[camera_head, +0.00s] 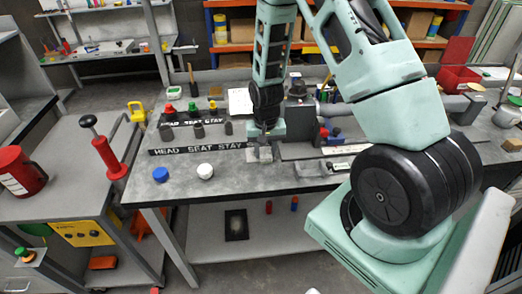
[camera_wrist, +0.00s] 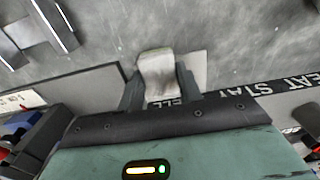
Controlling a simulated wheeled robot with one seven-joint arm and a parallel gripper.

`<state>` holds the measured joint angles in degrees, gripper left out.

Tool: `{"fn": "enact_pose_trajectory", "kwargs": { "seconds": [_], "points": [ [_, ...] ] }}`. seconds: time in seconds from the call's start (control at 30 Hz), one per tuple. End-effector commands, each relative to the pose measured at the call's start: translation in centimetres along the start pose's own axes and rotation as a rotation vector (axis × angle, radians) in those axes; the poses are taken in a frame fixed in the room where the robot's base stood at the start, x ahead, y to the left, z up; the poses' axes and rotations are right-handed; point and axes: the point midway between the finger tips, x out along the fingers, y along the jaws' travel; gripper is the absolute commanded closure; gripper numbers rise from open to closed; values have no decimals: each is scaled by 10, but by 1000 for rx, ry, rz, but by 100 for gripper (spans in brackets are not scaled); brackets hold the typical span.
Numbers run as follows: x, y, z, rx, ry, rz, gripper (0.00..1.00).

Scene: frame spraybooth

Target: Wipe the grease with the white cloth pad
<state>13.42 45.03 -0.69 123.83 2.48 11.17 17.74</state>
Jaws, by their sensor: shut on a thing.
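My gripper (camera_wrist: 160,88) is shut on a whitish block-like piece (camera_wrist: 157,70), which looks like the white cloth pad. The pad sits between the two dark fingers and sticks out past their tips. A flat pale grey piece (camera_wrist: 194,72) lies beside it, partly behind the right finger. In the head view my gripper (camera_head: 264,138) points down over the grey bench (camera_head: 225,182), near its front strip. A pale patch (camera_head: 259,154) shows just below it; I cannot tell pad from flat piece there. I cannot make out any grease for certain.
A black strip lettered "HEAD SEAT STAY" (camera_head: 176,151) lies left of my gripper. Blue (camera_head: 160,174) and white (camera_head: 205,171) round caps stand at the bench's front left. Coloured knobs (camera_head: 192,107) stand behind. Metal fittings (camera_head: 325,167) crowd the right. The bench's front left is mostly clear.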

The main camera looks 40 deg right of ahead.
Motion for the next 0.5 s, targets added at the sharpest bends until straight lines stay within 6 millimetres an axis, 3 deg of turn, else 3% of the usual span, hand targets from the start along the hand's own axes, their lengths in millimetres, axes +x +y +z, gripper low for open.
{"fn": "enact_pose_trajectory", "kwargs": {
  "seconds": [0.27, 0.5],
  "points": [
    [2, 17, 0, 0, 1, 0, 83],
    [2, 12, 0, -2, 0, 0, 83]
  ]
}}
